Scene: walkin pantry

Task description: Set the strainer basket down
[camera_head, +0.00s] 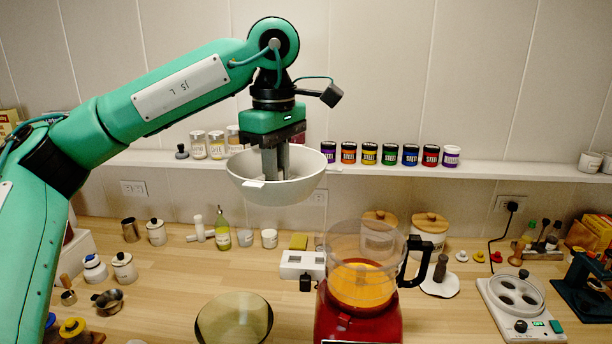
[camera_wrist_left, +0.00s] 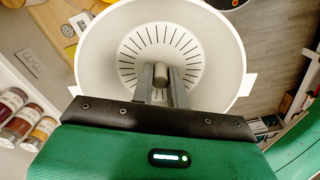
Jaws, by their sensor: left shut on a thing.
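The strainer basket (camera_head: 300,190) is a white bowl held in the air above the counter, in front of the shelf. In the left wrist view the basket (camera_wrist_left: 100,50) shows a slotted floor with a grey central post (camera_wrist_left: 161,74). My left gripper (camera_head: 275,178) reaches down into the basket and is shut on this post. It also shows in the left wrist view (camera_wrist_left: 160,92). The basket looks about level. Its underside is clear of everything below. My right gripper is not in view.
Below stand a red machine (camera_head: 358,318) with a clear handled bowl (camera_head: 372,262) of orange content and an olive glass bowl (camera_head: 234,320). Jars line the shelf (camera_head: 400,170). Bare wood (camera_head: 180,275) shows left of centre.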

